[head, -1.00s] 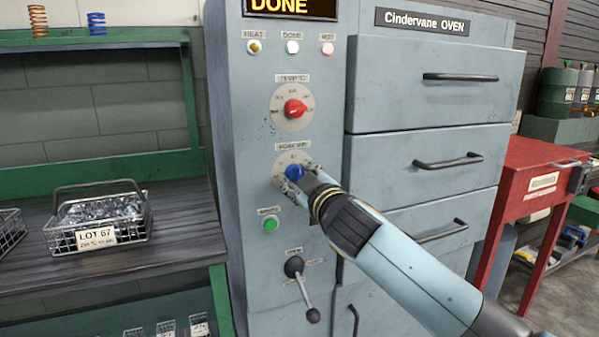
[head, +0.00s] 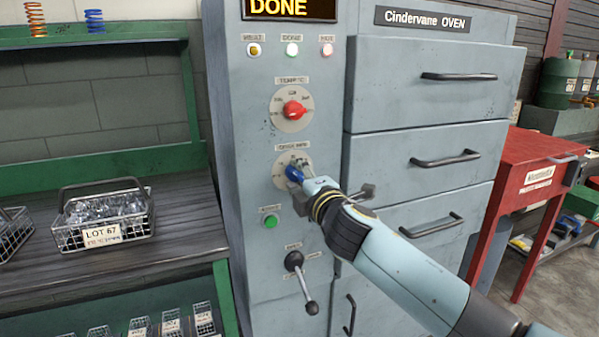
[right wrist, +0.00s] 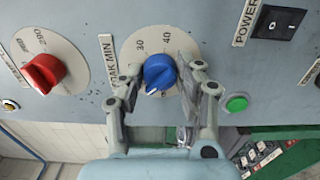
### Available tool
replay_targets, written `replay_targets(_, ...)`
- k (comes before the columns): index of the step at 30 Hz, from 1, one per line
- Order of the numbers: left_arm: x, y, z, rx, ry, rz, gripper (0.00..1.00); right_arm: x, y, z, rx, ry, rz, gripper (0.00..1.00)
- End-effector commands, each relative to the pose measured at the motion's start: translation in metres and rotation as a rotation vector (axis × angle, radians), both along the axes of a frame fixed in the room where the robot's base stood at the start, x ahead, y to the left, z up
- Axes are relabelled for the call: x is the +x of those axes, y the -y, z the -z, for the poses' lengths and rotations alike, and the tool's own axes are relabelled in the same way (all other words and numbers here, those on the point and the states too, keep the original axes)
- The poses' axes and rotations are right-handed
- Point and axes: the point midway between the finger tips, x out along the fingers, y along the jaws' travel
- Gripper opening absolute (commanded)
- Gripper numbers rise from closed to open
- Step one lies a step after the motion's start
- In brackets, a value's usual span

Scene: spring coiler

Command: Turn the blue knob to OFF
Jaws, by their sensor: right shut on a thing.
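The blue knob (head: 294,173) sits on a pale round dial on the oven's grey control panel. In the right wrist view the blue knob (right wrist: 159,73) is between my fingers, with the dial marks 30 and 40 above it. The OFF mark cannot be made out. A small white mark shows at the knob's lower edge. My right gripper (head: 298,182) is shut on the knob, with one finger on each side in the right wrist view (right wrist: 163,80). My left gripper is not in view.
The red knob (head: 293,109) is above the blue one. A green button (head: 271,221) and a black lever (head: 303,280) are below. Oven drawers with handles (head: 445,159) stand to the right. A wire basket (head: 140,228) is on the left bench.

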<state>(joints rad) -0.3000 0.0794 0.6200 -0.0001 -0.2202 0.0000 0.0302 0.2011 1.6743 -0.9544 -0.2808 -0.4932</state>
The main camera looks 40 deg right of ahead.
Motion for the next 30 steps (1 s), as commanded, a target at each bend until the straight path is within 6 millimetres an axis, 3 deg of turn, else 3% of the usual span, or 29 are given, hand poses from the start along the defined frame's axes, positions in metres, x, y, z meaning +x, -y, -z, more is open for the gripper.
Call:
replay_targets(18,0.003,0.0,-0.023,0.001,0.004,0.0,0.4,-0.001,-0.001,0.001,-0.563,-0.143,-0.001,0.03)
replay_targets(30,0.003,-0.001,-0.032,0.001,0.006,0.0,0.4,-0.001,-0.001,0.002,-0.85,-0.212,-0.003,0.03)
